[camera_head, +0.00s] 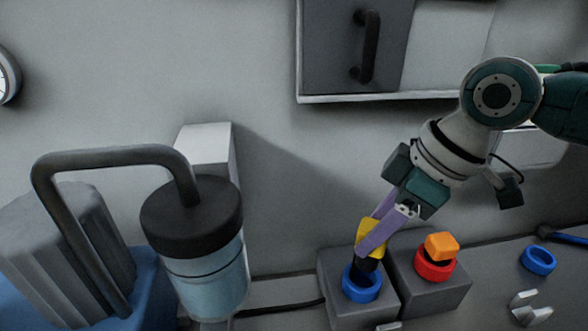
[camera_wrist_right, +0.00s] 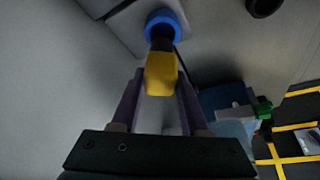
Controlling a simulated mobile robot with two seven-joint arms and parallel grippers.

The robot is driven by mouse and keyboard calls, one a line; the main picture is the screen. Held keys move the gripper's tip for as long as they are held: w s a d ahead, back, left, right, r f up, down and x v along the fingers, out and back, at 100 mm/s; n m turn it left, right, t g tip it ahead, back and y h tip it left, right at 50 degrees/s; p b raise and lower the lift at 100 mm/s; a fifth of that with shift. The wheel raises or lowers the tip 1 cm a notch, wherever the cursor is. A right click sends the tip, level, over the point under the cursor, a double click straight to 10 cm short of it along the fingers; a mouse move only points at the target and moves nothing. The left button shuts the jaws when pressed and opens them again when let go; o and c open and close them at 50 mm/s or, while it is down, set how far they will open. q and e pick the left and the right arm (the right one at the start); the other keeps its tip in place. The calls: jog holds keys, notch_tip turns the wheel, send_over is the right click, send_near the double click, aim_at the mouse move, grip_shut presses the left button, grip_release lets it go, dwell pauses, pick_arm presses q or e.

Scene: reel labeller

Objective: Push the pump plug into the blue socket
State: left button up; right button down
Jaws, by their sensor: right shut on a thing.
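The pump plug (camera_head: 371,229) has a yellow body and a black end. My right gripper (camera_head: 372,241) is shut on its yellow body, from above. The plug's black end points down at the ring of the blue socket (camera_head: 361,290) and overlaps it in the head view. In the right wrist view, the plug (camera_wrist_right: 161,75) stands between the purple fingers of my gripper (camera_wrist_right: 159,88), its black end at the blue socket (camera_wrist_right: 162,18). How deep the black end sits is hidden. My left gripper is out of view.
A red socket (camera_head: 436,266) with an orange plug (camera_head: 440,246) stands just right on a grey block. A loose blue ring (camera_head: 538,260) lies farther right. A pump cylinder with a black cap (camera_head: 192,215) and pipe stands at left. A black cable (camera_head: 280,309) runs to the blocks.

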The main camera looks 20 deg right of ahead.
aim_at(368, 257)
jog(key=shift+f+b, duration=0.65)
jog(key=shift+f, duration=0.5)
jog(key=shift+f+b, duration=0.95)
jog(key=shift+f, duration=0.45)
jog(key=shift+f+p, duration=0.15)
jog(key=shift+p, duration=0.15)
jog(key=shift+f, duration=0.3)
dwell(0.4)
jog(key=shift+c, duration=1.7)
grip_release()
jog(key=shift+r, duration=0.1)
jog(key=p+v, duration=0.1)
jog(key=v, duration=0.9)
